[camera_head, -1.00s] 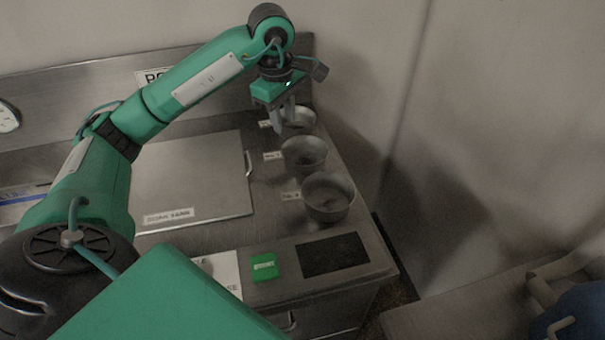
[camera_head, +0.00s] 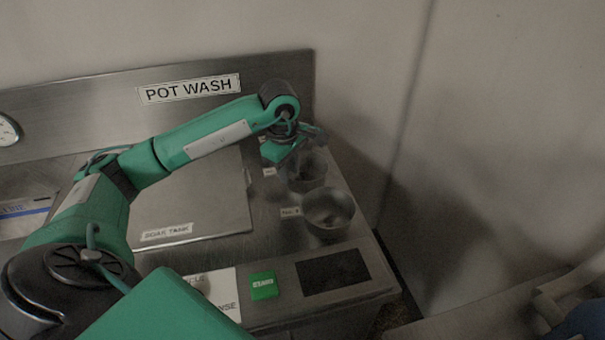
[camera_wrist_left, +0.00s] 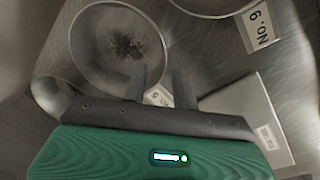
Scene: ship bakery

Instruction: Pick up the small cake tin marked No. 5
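The middle tin of a row, a round grey metal tin (camera_head: 312,178), stands upright on the steel counter; my left gripper partly covers it in the head view. In the left wrist view this tin (camera_wrist_left: 108,40) has dark residue inside, and a small label (camera_wrist_left: 158,96), partly hidden by my fingers, seems to read 5. My left gripper (camera_head: 290,158) is low beside this tin. Its fingers (camera_wrist_left: 159,82) are apart, with nothing between them, at the tin's label-side rim. Contact cannot be told. My right gripper is out of view.
A front tin (camera_head: 328,214) with its own label (camera_head: 290,212) stands close by. Part of another tin (camera_wrist_left: 50,94) shows on the other side. The soak tank lid (camera_head: 190,195) lies left. A green start button (camera_head: 263,286) and dark panel (camera_head: 333,271) are nearer. A wall stands right.

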